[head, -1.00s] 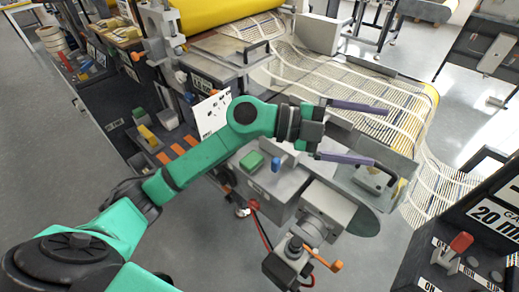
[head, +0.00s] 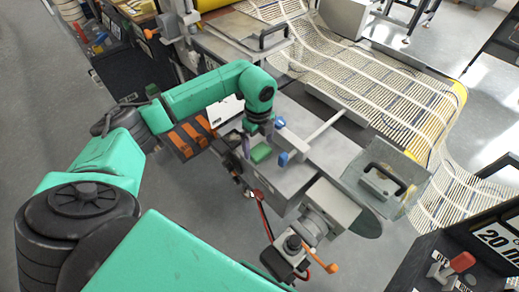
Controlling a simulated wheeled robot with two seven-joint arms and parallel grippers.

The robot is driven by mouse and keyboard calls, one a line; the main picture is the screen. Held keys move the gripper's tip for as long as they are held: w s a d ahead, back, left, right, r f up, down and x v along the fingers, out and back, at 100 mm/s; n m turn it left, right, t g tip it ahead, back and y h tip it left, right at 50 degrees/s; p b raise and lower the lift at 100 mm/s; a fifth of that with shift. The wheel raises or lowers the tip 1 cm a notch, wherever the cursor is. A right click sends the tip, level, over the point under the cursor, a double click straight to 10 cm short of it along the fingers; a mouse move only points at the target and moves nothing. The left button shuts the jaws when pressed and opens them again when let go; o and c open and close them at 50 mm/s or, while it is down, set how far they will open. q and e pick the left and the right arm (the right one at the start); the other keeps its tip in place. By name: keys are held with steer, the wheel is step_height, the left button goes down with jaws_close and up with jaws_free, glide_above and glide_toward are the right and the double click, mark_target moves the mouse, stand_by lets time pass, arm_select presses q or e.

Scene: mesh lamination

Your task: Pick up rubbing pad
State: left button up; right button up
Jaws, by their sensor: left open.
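A small green block (head: 261,153), which looks like the rubbing pad, lies on the grey bench top (head: 296,178) near its left edge. My left gripper (head: 254,143) points down right at the block. One purple finger shows at the block's left side; the other finger is mostly hidden by the wrist. The gripper is open, and I cannot tell whether its fingers touch the block. My right gripper is not in view.
Blue parts (head: 283,159) stand close to the right of the block. A plate with a black handle (head: 384,180) lies further right. A long mesh sheet (head: 375,85) runs behind. Orange strips (head: 187,138) and a white card (head: 225,110) are to the left.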

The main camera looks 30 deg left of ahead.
arm_select(q)
steer(key=f, duration=0.2)
steer(key=shift+d+f+p, duration=0.2)
steer(key=shift+f+p, duration=0.15)
steer(key=shift+f, duration=0.35)
steer(key=c, duration=1.1)
steer(key=shift+c, duration=0.3)
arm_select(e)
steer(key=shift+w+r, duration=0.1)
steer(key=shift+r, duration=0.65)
arm_select(q)
steer(key=shift+r, duration=0.1)
step_height(320, 180, up, 15)
steer(key=b, duration=0.4)
step_height(320, 180, up, 5)
steer(key=p, duration=0.1)
glide_above(260, 150)
steer(key=shift+s+a, duration=0.1)
steer(key=shift+s, duration=0.05)
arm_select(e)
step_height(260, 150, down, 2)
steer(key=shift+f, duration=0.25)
